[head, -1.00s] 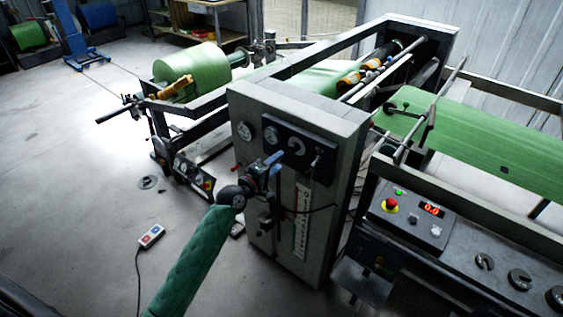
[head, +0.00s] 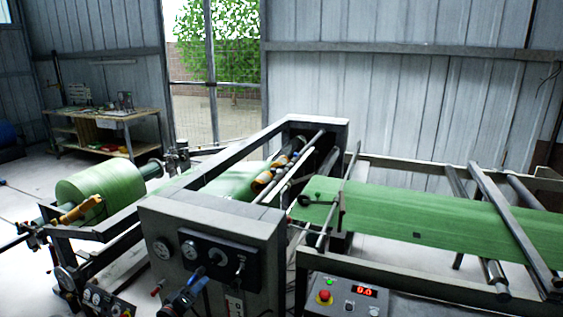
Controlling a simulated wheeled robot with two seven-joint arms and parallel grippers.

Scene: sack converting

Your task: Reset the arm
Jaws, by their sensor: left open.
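My left gripper (head: 202,281) shows at the bottom edge, dark with blue parts. It is open, and I see nothing held in it. It is in front of the grey control cabinet (head: 205,211), just below the black dial panel (head: 204,261) with its round gauges. I cannot tell whether it touches the cabinet. Most of my left arm is below the picture. My right gripper is not in view.
A green roll (head: 102,190) sits on the machine frame at left. A green sheet (head: 440,222) runs across rollers at right. A control box (head: 340,296) with a red button and lit display stands at lower right. A workbench (head: 150,116) is at the back left.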

